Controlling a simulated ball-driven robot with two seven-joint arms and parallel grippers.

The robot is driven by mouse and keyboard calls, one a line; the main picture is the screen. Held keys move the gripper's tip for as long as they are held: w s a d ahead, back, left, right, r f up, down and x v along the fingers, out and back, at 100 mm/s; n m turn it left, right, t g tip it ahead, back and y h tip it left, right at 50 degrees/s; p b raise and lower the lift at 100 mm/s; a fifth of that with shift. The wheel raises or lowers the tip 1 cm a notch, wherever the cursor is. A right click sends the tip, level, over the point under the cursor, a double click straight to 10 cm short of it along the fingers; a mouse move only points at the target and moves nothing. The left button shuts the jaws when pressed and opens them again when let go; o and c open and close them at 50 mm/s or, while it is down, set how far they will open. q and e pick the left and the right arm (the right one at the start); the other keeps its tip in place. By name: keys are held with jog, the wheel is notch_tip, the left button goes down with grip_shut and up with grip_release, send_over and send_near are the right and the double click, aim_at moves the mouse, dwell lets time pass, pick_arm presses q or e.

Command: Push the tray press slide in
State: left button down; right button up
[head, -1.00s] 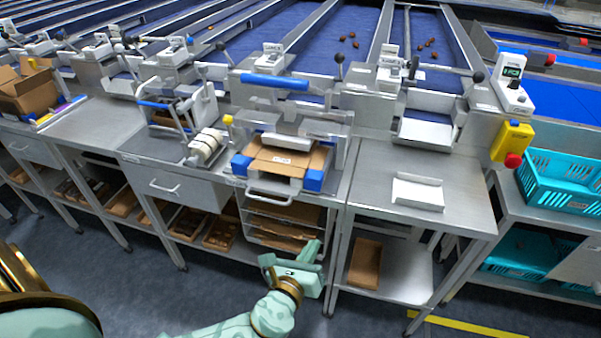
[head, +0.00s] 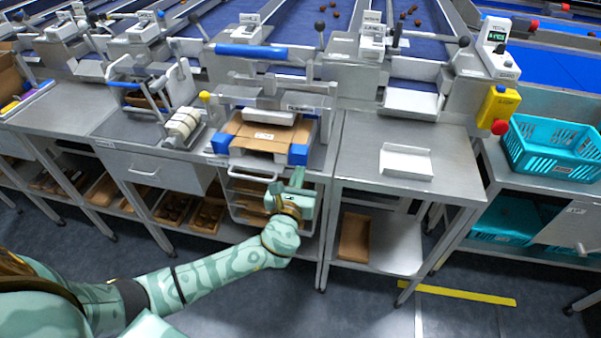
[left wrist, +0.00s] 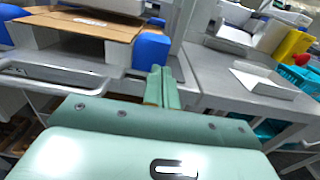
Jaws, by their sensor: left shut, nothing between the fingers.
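The tray press (head: 272,85) stands on the steel bench, with a blue bar across its top. Its slide carries a brown cardboard tray blank (head: 262,138) between blue corner blocks and sticks out toward me. The slide's grey handle (head: 252,177) hangs at the front edge; it also shows in the left wrist view (left wrist: 45,78). My left gripper (head: 297,176) is shut and empty, in front of the bench, just right of the handle and below the right blue block. In the left wrist view its closed fingers (left wrist: 160,88) point toward the slide's right front corner. My right gripper is not in view.
A white scoop tray (head: 405,162) lies on the bench to the right. Turquoise crates (head: 550,150) and a yellow box with a red button (head: 497,108) are farther right. A roller stand (head: 183,125) is left of the press. The floor in front is clear.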

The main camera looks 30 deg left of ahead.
aim_at(302, 161)
pick_arm(q)
jog(key=shift+w+a, duration=0.15)
jog(key=shift+w, duration=0.6)
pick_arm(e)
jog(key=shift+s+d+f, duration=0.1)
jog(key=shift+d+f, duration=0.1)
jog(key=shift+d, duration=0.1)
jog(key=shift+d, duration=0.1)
pick_arm(q)
jog(key=b+x, duration=0.1)
jog(key=x, duration=0.3)
jog(key=shift+f, duration=0.1)
jog(key=shift+r, duration=0.35)
jog(key=shift+w+a, duration=0.1)
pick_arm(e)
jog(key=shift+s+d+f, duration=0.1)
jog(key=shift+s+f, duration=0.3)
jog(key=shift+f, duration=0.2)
pick_arm(q)
jog(key=shift+r, duration=0.1)
